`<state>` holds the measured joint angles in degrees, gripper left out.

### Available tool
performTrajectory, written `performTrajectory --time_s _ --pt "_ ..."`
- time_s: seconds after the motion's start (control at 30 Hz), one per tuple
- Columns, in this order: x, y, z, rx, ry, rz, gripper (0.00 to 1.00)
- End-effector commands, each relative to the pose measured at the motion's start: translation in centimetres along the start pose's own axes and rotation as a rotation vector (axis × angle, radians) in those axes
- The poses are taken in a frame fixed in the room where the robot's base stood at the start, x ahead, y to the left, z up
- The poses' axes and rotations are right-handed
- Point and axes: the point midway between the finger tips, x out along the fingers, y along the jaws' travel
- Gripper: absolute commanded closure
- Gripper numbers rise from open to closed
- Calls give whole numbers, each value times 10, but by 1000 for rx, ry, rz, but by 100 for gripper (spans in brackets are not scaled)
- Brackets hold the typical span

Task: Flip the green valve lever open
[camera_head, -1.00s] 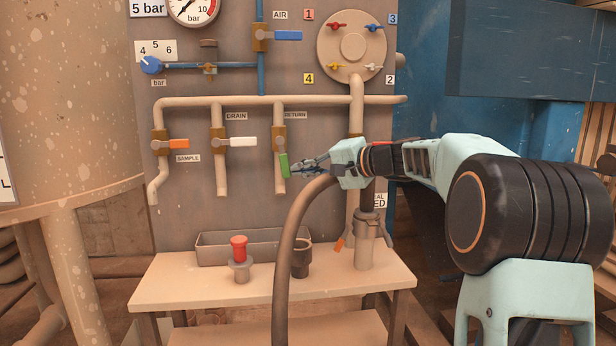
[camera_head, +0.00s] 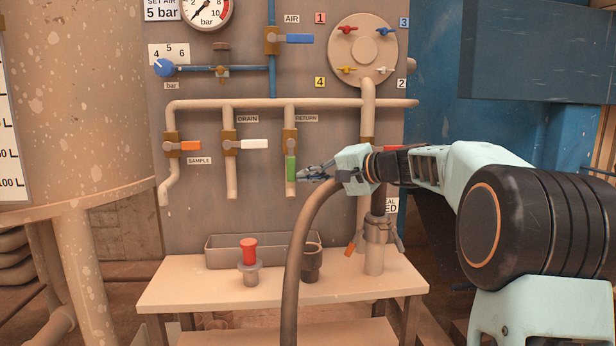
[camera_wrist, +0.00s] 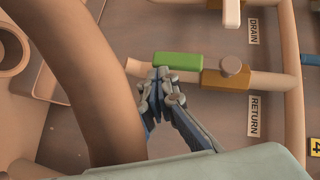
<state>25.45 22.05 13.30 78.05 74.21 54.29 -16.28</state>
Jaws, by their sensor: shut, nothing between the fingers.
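The green valve lever (camera_head: 291,168) is on the RETURN pipe, below its brass valve body (camera_head: 290,140). In the head view it points straight down, in line with the pipe. In the wrist view the green lever (camera_wrist: 178,59) lies nearly parallel to the pipe, with the brass body (camera_wrist: 226,76) at its right end. My gripper (camera_head: 301,174) is shut and empty, just right of the lever's lower part. In the wrist view my fingertips (camera_wrist: 162,74) are right at the lever's free end; whether they touch it I cannot tell.
A thick brown hose (camera_head: 302,240) curves up close beside my gripper. To the left are the white DRAIN lever (camera_head: 255,144) and orange SAMPLE lever (camera_head: 190,146). Below stands a bench (camera_head: 200,292) with a grey tray (camera_head: 225,258) and a red-topped fitting (camera_head: 249,250).

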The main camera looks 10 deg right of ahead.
Motion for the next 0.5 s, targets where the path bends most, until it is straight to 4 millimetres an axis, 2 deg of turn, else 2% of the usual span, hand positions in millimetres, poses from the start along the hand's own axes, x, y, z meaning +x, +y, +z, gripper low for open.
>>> performTrajectory --time_s 0.17,0.5 --pt "-16 -1 0 -1 2 0 100" --pt "-87 0 -1 0 4 1 100"
